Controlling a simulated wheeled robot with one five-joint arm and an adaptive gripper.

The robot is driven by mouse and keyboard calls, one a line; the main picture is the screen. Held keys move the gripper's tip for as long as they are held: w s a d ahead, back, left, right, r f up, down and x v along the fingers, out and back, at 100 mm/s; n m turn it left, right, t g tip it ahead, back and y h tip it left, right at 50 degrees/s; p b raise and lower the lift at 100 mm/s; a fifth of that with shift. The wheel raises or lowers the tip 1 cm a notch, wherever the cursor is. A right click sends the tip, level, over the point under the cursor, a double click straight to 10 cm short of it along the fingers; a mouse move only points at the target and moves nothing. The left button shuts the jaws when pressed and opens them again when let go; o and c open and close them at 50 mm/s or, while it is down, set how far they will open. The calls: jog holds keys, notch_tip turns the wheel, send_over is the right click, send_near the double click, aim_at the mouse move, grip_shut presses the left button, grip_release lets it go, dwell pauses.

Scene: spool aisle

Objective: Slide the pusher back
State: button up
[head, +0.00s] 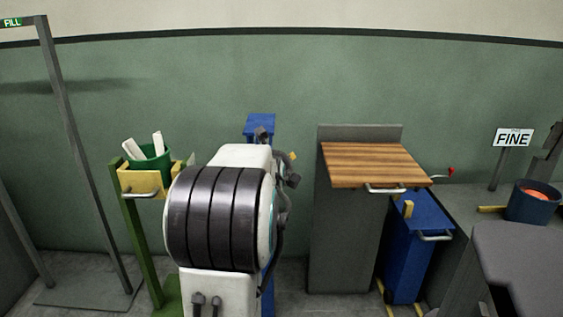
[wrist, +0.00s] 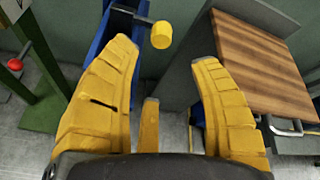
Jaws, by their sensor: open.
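In the wrist view a yellow knob (wrist: 161,36) sits on a short dark arm at the right side of a blue channel (wrist: 108,28). It looks like the pusher's handle. My gripper (wrist: 165,54) has yellow fingers spread wide with nothing between them. The knob shows just beyond the gap between the fingertips, and I see no contact. In the head view the blue stand (head: 260,124) rises behind my arm, which hides its lower part. A small yellow piece (head: 293,156) shows beside my arm; I cannot tell whether it is the knob. My gripper is hidden there.
A cabinet with a wooden top (head: 370,163) and a bar handle stands to the right, beside a blue bin (head: 415,245). A green stand (head: 140,235) holds a green pot (head: 150,165) on the left. A bench with a dark bucket (head: 533,202) is far right.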

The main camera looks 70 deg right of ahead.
jog(key=w+d+f+m, duration=0.1)
jog(key=d, duration=0.2)
jog(key=d+f+m, duration=0.1)
jog(key=d+m, duration=0.1)
jog(key=d, duration=0.2)
jog(key=w+d+f+m, duration=0.1)
jog(key=d+f, duration=0.1)
jog(key=d, duration=0.2)
jog(key=shift+w+b, duration=0.35)
jog(key=shift+c, duration=0.4)
grip_shut()
dwell(0.4)
